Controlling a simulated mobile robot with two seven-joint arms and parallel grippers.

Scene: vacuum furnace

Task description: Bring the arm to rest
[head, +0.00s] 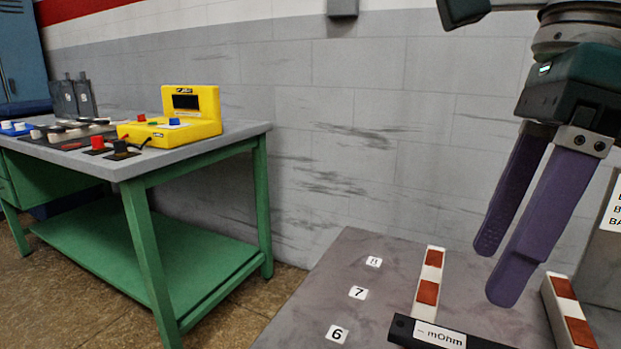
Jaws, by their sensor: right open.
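My right gripper (497,272) hangs at the right of the head view, its two purple fingers pointing down. It is open and holds nothing. The fingertips are over the grey surface (385,261), between two red-and-white striped bars; I cannot tell how high above it they are. My left gripper is not in view.
One striped bar (430,280) lies left of the fingers, another (569,310) right of them. A black strip labelled mOhm (438,336) is at the bottom edge. A green table (150,163) with a yellow instrument (183,117) stands at the left. A grey wall is behind.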

